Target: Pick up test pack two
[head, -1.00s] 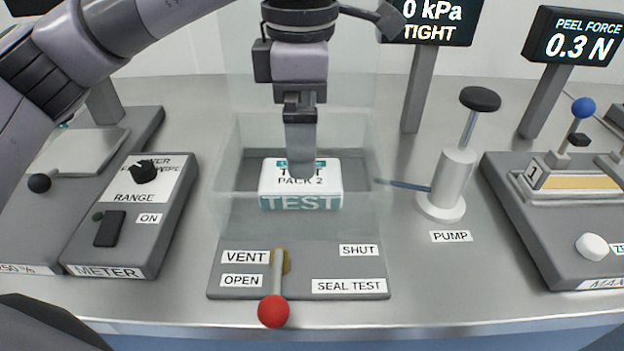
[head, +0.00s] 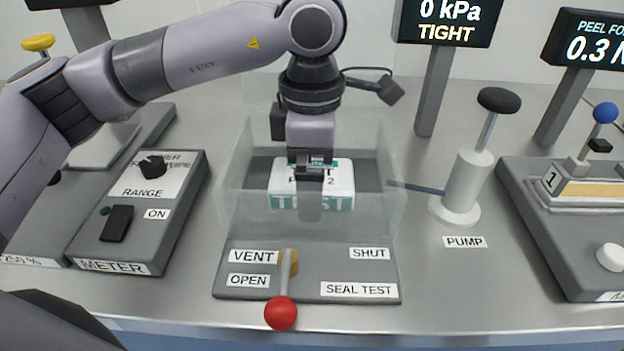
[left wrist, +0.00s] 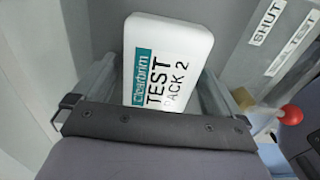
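Test pack 2 (head: 283,176) is a white block with a teal band, lying in the clear-walled chamber (head: 235,175) of the seal tester. In the left wrist view the pack (left wrist: 172,50) shows its top label, "TEST PACK 2". My left gripper (head: 311,192) points down into the chamber, right over the pack. Its fingers stand on either side of the pack, one in front of its front face. The fingers look open, with a narrow gap to the pack in the left wrist view; the fingertips' lower ends are hard to see. My right gripper is not in view.
The vent lever with a red knob (head: 281,313) stands in front of the chamber. The pump (head: 462,190) stands to the right, joined by a hose. The meter box (head: 140,210) is at the left, the peel-force unit (head: 560,220) at the far right. The display reads 0 kPa, TIGHT.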

